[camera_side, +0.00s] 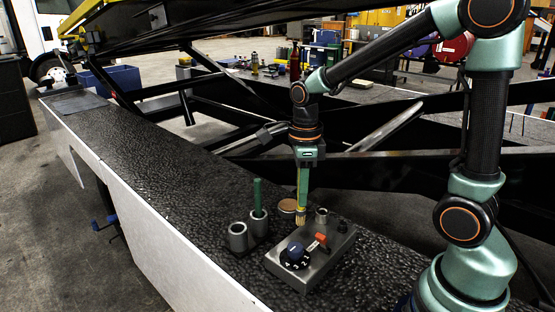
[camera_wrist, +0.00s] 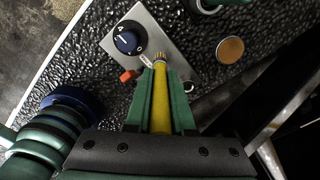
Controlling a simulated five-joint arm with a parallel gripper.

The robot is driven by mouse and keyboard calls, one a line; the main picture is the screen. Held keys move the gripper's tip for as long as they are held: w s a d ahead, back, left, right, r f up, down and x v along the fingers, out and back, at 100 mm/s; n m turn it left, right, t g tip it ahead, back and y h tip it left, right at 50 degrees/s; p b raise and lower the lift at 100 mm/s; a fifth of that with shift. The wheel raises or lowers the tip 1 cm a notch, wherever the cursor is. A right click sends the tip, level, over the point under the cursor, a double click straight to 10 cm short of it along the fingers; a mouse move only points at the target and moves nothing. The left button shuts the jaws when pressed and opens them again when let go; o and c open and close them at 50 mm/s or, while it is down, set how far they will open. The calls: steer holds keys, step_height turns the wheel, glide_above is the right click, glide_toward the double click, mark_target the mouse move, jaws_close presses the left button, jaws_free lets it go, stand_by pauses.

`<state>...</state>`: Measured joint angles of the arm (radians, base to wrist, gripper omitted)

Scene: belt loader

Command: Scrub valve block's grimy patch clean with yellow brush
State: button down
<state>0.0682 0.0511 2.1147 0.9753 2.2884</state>
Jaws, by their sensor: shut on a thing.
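My gripper (camera_side: 303,180) is shut on the yellow brush (camera_side: 300,210), which hangs upright with its tan bristles down. In the wrist view the brush (camera_wrist: 160,98) lies between the green fingers, its bristle tip seen over the block. The grey metal valve block (camera_side: 311,282) lies on the dark bumpy belt, below and beside the brush. It carries a blue knob (camera_side: 295,251) on a black numbered dial, an orange lever (camera_side: 320,239) and a grey round fitting (camera_side: 321,215). I cannot make out the grimy patch. Whether the bristles touch the block is unclear.
Two grey cups (camera_side: 238,238) stand left of the block, and a green stick (camera_side: 257,196) stands in the rear one. A copper-coloured round disc (camera_side: 287,206) sits behind the block; it shows in the wrist view (camera_wrist: 230,50). The belt (camera_side: 150,165) farther left is mostly clear.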

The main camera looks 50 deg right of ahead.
mark_target(301, 214)
steer(key=shift+r, duration=1.55)
steer(key=shift+f, duration=0.15)
steer(key=shift+f, duration=3.55)
steer(key=shift+d+f, duration=0.25)
steer(key=shift+f, duration=0.05)
steer(key=shift+d, duration=0.4)
steer(key=shift+d+f, duration=0.1)
steer(key=shift+d, duration=1.4)
steer(key=a, duration=0.4)
steer(key=shift+a, duration=0.15)
steer(key=shift+r, duration=4.1)
